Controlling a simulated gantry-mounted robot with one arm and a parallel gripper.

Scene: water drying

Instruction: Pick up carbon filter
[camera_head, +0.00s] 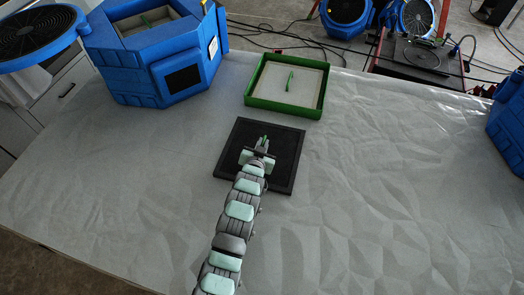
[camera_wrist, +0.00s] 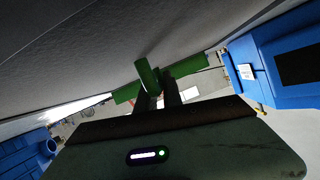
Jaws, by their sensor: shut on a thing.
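The carbon filter (camera_head: 231,166) is a black square panel with a raised dark frame, over the middle of the table in the head view. A green handle (camera_head: 265,138) stands at its centre. My gripper (camera_head: 261,149) reaches over the filter from the front and is shut on this handle. In the wrist view the green handle (camera_wrist: 148,75) shows at the fingertips. A dark grey surface fills the upper part of that view; it may be the filter's face. I cannot tell whether the filter touches the table.
A green-walled tray (camera_head: 283,108) with a pale panel and green handle lies behind the filter. A blue housing (camera_head: 165,60) with an open top stands at the back left. Another blue unit (camera_head: 510,125) is at the right edge. The grey table (camera_head: 400,190) is clear at right.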

